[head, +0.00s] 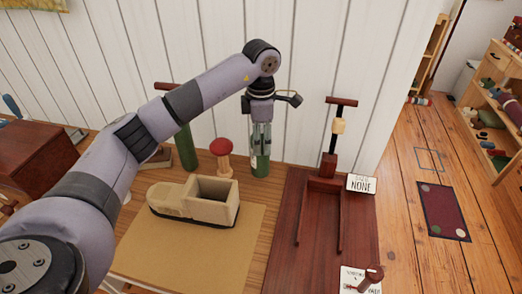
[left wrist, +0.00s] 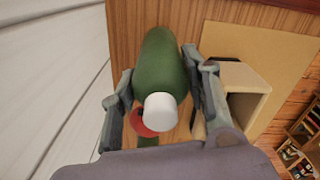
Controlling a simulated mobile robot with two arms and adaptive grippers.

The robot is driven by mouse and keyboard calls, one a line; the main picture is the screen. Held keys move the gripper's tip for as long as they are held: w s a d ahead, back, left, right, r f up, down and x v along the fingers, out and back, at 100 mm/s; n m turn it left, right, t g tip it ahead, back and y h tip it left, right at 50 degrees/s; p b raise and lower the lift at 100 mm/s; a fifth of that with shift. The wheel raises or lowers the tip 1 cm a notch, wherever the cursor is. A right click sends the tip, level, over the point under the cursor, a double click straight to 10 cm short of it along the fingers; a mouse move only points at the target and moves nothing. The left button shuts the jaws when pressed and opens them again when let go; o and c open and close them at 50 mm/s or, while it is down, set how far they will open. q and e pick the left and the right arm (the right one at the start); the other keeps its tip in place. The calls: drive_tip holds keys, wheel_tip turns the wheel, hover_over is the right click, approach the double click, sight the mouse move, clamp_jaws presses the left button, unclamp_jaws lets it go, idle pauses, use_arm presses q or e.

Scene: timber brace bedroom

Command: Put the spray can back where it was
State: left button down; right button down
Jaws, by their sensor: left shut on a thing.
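The spray can is green with a white cap. In the head view the green can (head: 260,169) hangs below my left gripper (head: 261,145), upright near the wall side of the table. In the left wrist view the can (left wrist: 160,65) lies between the two fingers of the left gripper (left wrist: 165,95), its white cap towards the camera. The left gripper is shut on the can. Whether the can's base touches the table I cannot tell. My right gripper is in neither view.
A red-topped wooden peg (head: 221,150) stands just left of the can. A wooden boot-shaped box (head: 170,200) sits on a tan mat (head: 190,258). Right is a dark red board (head: 318,262) with a T-topped post (head: 332,140). A green cylinder (head: 187,150) stands behind my arm.

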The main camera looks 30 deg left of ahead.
use_arm(q)
wheel_tip(320, 180, down, 4)
drive_tip(key=shift+r+p, duration=0.1)
drive_tip(key=shift+p, duration=0.2)
drive_tip(key=shift+f, duration=0.4)
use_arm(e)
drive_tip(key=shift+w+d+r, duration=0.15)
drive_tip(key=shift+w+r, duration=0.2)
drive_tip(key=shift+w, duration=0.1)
use_arm(q)
drive_tip(key=shift+f, duration=0.2)
drive_tip(key=c, duration=0.9)
unclamp_jaws()
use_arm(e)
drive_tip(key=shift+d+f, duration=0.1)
